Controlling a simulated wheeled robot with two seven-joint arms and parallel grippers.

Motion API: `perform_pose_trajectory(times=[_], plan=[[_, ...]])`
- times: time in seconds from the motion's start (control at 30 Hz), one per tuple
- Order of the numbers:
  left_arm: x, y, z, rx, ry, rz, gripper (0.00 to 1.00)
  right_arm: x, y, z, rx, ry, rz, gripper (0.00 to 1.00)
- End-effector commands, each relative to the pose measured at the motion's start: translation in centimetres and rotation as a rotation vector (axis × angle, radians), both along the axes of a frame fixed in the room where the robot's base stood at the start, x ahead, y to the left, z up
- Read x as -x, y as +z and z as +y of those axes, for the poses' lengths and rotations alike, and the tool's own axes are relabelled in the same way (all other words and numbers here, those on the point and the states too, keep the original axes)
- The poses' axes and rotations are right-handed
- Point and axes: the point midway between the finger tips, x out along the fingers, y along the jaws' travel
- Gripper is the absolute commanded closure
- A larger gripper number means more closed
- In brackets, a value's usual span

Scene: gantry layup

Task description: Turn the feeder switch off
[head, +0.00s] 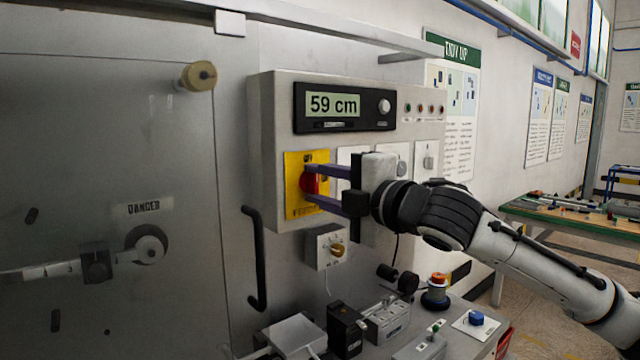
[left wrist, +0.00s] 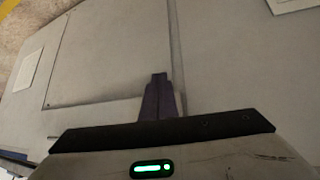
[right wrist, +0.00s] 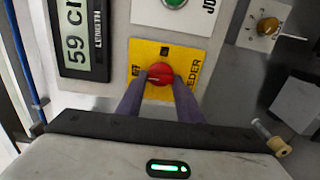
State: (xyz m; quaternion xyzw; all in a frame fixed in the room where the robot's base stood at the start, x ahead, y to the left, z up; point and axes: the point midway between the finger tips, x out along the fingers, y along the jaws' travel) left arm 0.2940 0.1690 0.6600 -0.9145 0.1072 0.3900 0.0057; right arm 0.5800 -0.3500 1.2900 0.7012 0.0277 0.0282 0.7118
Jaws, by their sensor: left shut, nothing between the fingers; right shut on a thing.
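The feeder switch is a red rotary knob (right wrist: 159,76) on a yellow plate (right wrist: 178,54) lettered "FEEDER" in the right wrist view. In the head view the red knob (head: 309,182) sits on the yellow plate (head: 293,201) at the lower left of the grey control box (head: 270,110). My right gripper (head: 312,184) comes in from the right with its fingers closed on the sides of the knob. My left gripper (left wrist: 159,78) is shut and empty, facing plain grey panels in the left wrist view; it is not in the head view.
A display (head: 345,106) above the switch reads 59 cm. A smaller box with a yellow knob (head: 337,250) hangs below. A black door handle (head: 255,258) stands at the left. Small devices crowd the bench below.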

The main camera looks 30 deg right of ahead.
Motion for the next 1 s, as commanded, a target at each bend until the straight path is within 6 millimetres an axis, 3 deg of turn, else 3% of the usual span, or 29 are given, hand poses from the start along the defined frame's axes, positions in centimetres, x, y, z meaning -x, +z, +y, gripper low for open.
perform_pose_trajectory(times=[0.1, 0.13, 0.23, 0.67, 1.0], plan=[[0.0, 0.0, 0.0, 0.001, -0.001, 0.000, 1.00, 0.0, -0.1, 0.0, 0.004, 0.000, 0.002, 0.90], [0.0, 0.0, 0.0, 0.001, -0.001, 0.000, 1.00, 0.0, -0.1, 0.0, 0.004, 0.000, 0.002, 0.66], [-0.1, 0.0, -0.1, 0.002, 0.000, -0.001, 1.00, 0.0, -0.1, 0.0, 0.003, 0.000, 0.002, 0.49], [-0.3, -0.3, -0.1, 0.002, 0.000, -0.005, 1.00, 0.7, -0.2, -0.2, 0.002, -0.003, 0.000, 0.48], [-0.2, -3.1, -0.1, 0.001, 0.001, -0.003, 1.00, 5.6, -0.5, -0.6, 0.009, -0.005, 0.001, 0.48]])
